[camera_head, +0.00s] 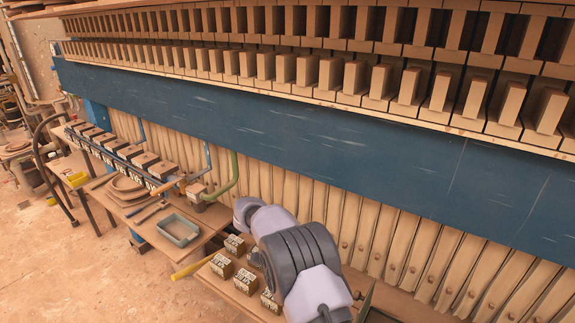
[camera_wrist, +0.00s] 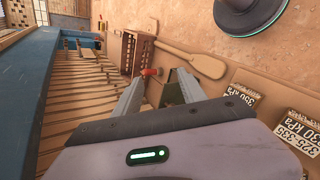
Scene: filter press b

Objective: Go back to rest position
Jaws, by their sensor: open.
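My gripper (camera_wrist: 158,77) shows in the wrist view with its two grey fingers spread apart and nothing held between them. A small red-handled part (camera_wrist: 151,72) appears beyond the gap between the fingertips, apart from them as far as I can tell. In the head view my arm reaches over the near end of the bench at lower centre, in front of the filter plates (camera_head: 340,225). The fingers cannot be made out clearly there.
Labelled blocks (camera_head: 222,265) stand on the bench beside my arm. A grey tray (camera_head: 178,230) and a green pipe (camera_head: 234,175) are farther left. A long blue beam (camera_head: 250,120) runs above the plates. The wrist view shows a brown crate (camera_wrist: 138,52) and a wooden paddle (camera_wrist: 195,60). Open floor (camera_head: 70,275) lies at left.

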